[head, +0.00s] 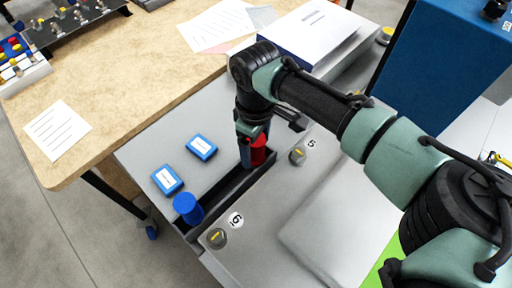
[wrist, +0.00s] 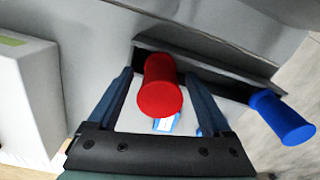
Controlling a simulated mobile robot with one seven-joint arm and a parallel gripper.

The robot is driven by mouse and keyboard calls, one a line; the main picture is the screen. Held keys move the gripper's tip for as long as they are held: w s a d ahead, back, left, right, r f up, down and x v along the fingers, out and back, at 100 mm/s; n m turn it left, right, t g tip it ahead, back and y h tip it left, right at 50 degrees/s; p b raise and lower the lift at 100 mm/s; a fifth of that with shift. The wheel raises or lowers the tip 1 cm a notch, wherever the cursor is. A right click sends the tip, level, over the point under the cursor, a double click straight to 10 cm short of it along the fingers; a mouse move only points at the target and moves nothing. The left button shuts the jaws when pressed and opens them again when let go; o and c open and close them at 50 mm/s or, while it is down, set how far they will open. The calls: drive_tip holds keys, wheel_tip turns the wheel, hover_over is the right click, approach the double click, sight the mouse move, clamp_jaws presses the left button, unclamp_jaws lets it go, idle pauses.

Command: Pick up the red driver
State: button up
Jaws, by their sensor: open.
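The red driver (wrist: 160,92) stands in a dark narrow trough, its handle end toward the camera in the wrist view. In the head view the red driver (head: 259,150) shows partly behind my gripper (head: 248,152). My gripper (wrist: 158,95) is open, with one finger on each side of the red handle. I cannot tell whether either finger touches it. The lower part of the driver is hidden.
A blue driver (head: 187,208) stands at the other end of the trough (head: 232,196); it shows at right in the wrist view (wrist: 282,117). Two blue boxes (head: 167,179) (head: 202,146) lie on the grey surface beside the trough. Knobs (head: 298,155) (head: 217,238) sit opposite.

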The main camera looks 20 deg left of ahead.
clamp_jaws()
idle(0.4)
